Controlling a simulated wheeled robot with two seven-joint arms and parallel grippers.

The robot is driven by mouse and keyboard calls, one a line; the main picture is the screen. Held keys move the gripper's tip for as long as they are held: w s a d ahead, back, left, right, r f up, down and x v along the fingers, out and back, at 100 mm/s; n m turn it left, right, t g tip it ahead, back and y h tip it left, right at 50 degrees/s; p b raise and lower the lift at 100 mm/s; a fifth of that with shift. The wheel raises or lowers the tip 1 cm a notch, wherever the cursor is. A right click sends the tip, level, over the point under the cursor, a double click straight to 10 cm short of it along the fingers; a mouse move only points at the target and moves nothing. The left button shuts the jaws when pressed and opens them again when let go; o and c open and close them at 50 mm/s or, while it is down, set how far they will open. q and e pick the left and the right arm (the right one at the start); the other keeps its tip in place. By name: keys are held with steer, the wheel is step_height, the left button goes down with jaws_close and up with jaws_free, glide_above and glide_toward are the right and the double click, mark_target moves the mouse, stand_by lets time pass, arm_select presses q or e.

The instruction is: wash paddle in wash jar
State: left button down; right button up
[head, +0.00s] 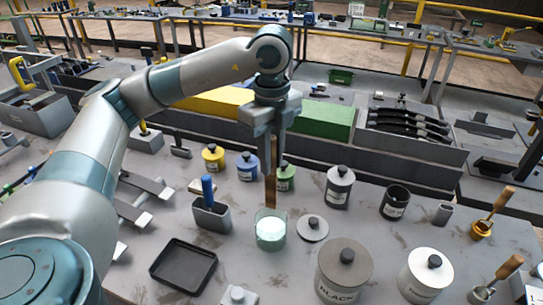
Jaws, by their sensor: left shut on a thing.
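My left gripper (272,138) comes down from above and is shut on the upper part of a brown wooden paddle (271,180). The paddle hangs upright, its lower end at the mouth of a clear glass jar (270,238) with pale greenish liquid, which looks like the wash jar. I cannot tell how deep the paddle's end reaches. A round grey lid with a dark knob (313,229) lies on the table just right of the jar. My right gripper is out of view.
Left of the jar stand a grey holder (212,217) with a blue-handled tool and a black tray (184,265). Yellow (213,158), blue (247,166) and green (286,178) pots stand behind. Large black-labelled (342,272) and white (425,276) jars stand front right.

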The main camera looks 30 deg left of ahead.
mark_target(272, 208)
arm_select(q)
steer(key=shift+f+b, duration=1)
steer(key=shift+f, duration=1)
step_height(272, 208, down, 3)
steer(key=shift+r+b, duration=0.2)
steer(key=shift+b, duration=0.95)
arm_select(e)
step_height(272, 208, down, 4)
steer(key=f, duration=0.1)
arm_select(q)
steer(key=shift+r, duration=0.1)
steer(key=shift+f, duration=0.3)
steer(key=shift+f+b, duration=1.4)
steer(key=shift+f, duration=0.05)
steer(key=shift+f+b, duration=0.65)
steer(key=shift+f, duration=0.1)
steer(key=shift+f+b, duration=0.7)
steer(key=shift+f, duration=0.3)
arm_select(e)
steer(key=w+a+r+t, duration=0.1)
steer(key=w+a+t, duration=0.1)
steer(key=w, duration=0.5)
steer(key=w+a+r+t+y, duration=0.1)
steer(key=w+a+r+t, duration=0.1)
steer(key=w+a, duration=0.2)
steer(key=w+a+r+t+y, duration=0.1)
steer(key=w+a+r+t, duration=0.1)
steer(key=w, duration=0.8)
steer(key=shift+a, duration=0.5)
